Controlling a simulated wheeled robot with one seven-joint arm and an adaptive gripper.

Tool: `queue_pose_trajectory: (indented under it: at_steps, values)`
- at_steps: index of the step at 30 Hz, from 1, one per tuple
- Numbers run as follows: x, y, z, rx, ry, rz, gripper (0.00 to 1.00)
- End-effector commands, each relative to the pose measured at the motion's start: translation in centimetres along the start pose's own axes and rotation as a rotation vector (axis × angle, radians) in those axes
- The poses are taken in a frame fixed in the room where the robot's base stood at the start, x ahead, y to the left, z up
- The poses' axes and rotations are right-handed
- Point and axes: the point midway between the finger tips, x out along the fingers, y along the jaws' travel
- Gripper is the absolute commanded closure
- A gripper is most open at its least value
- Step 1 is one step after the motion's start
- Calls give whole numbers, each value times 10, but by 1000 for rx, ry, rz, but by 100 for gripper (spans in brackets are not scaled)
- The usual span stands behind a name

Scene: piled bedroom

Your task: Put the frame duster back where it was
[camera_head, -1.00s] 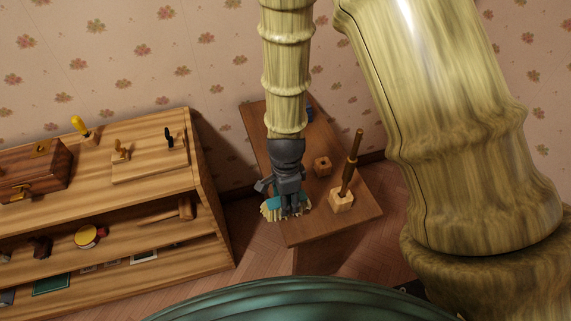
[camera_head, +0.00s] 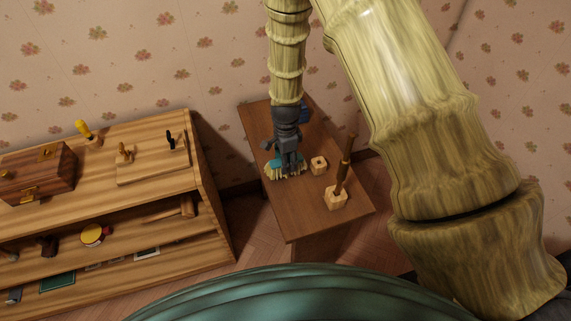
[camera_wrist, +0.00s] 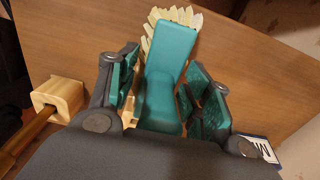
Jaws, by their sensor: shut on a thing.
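The frame duster (camera_head: 287,172) has a teal body and a fringe of cream bristles. My gripper (camera_head: 289,160) is shut on it and holds it over the left part of the small brown table (camera_head: 300,225). In the wrist view the duster (camera_wrist: 172,55) sits between the fingers of my gripper (camera_wrist: 165,90), its bristles pointing away. A small wooden block with a hole (camera_head: 319,165) stands just right of the duster. In the wrist view a little pale wood shows beside the duster, mostly hidden. I cannot tell whether the duster touches the table.
A second wooden block (camera_head: 336,198) holds an upright brown stick (camera_head: 344,165) near the table's right side; this block (camera_wrist: 58,95) is at left in the wrist view. A wooden shelf (camera_head: 205,170) stands left. The table's front is clear.

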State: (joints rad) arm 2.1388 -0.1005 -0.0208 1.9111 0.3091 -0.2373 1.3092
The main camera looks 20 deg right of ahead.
Motion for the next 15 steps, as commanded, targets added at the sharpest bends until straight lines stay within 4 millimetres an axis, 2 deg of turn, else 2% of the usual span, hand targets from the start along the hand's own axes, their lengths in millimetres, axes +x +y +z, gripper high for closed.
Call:
queue_pose_trajectory:
  at_steps: [15]
  values:
    - [34, 0, 1, 0, -1, 0, 95]
